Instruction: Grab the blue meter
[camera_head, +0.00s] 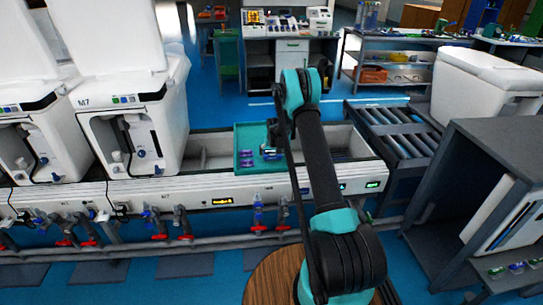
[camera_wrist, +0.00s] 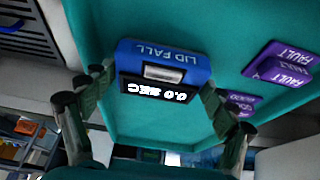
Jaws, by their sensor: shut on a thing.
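The blue meter (camera_wrist: 200,68) has "LID FALL" on its face and a dark display reading 0.0 SEC. It sits between the two fingers of my gripper (camera_wrist: 158,84) in the wrist view, one finger at each side, and my gripper is shut on it. The teal tray (camera_wrist: 120,118) is behind the meter; I cannot tell whether the meter touches it. In the head view my gripper (camera_head: 272,148) is over the teal tray (camera_head: 249,133), and the arm partly hides the meter.
A purple FAULT block (camera_wrist: 280,65) and a purple GOOD block (camera_wrist: 238,103) lie in the tray beside the meter. A white toilet unit M7 (camera_head: 125,105) stands left of the tray. A roller conveyor (camera_head: 397,130) and a grey cabinet (camera_head: 480,175) are at right.

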